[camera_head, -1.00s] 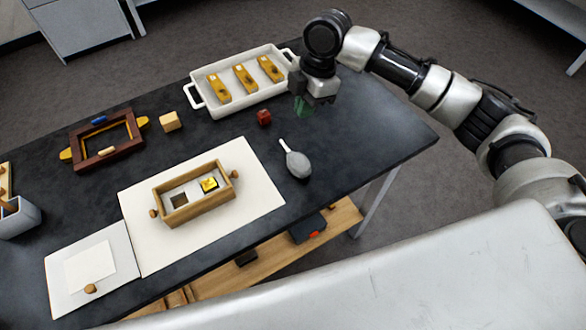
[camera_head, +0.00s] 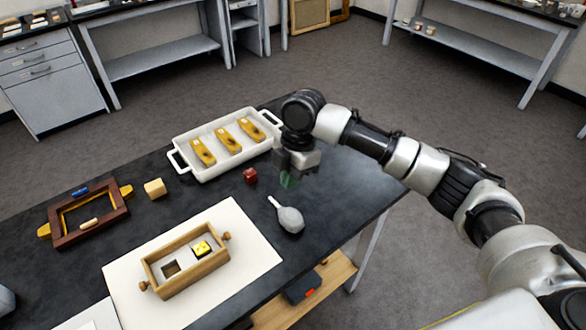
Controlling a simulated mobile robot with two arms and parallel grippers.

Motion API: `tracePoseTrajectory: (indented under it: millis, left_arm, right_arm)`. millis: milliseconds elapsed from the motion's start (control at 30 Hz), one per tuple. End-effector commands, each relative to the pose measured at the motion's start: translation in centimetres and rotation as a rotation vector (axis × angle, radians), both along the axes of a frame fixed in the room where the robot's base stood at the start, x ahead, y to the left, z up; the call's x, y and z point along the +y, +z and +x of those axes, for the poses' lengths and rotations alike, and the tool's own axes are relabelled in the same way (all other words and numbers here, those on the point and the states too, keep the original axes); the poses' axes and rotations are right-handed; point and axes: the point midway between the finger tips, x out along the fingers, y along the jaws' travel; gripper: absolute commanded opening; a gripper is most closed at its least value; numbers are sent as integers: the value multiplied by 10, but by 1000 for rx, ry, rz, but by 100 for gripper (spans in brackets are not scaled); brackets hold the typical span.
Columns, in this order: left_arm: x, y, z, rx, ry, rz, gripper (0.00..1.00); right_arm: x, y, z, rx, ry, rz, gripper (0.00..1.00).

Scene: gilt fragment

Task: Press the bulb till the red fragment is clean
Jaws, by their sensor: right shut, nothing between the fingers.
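The grey bulb (camera_head: 290,219) with a pale nozzle lies on the dark table, its nozzle pointing up and left. A small red block (camera_head: 250,175), the only red piece on the tabletop, sits left of the bulb; dirt on it is too small to tell. My right gripper (camera_head: 288,181) is shut and empty, with greenish fingertips. It hangs above the table, just beyond the bulb and right of the red block, apart from both. My left gripper is out of view.
A white tray (camera_head: 182,163) with several yellow pieces stands behind. A wooden box (camera_head: 190,279) with a gold piece sits on a white sheet (camera_head: 255,262). A brown frame (camera_head: 64,240) and a tan cube (camera_head: 155,188) lie left. The table's right end is clear.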

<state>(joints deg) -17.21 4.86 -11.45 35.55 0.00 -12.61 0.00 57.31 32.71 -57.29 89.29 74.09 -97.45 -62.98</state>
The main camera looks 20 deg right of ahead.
Motion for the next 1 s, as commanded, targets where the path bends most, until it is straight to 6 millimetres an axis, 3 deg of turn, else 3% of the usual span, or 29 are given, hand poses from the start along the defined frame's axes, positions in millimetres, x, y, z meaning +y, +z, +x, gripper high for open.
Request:
tracePoseTrajectory:
  millis: [200, 400, 600, 1000]
  left_arm:
    - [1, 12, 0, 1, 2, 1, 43]
    - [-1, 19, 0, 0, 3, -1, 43]
    - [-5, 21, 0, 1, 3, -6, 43]
    - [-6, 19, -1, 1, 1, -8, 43]
  right_arm:
    - [10, -46, -6, 5, 0, -1, 0]
    - [6, -77, -6, 3, 0, -1, 0]
    - [3, -91, -6, 0, 0, -1, 0]
    - [3, -97, -6, 0, 0, 0, 0]
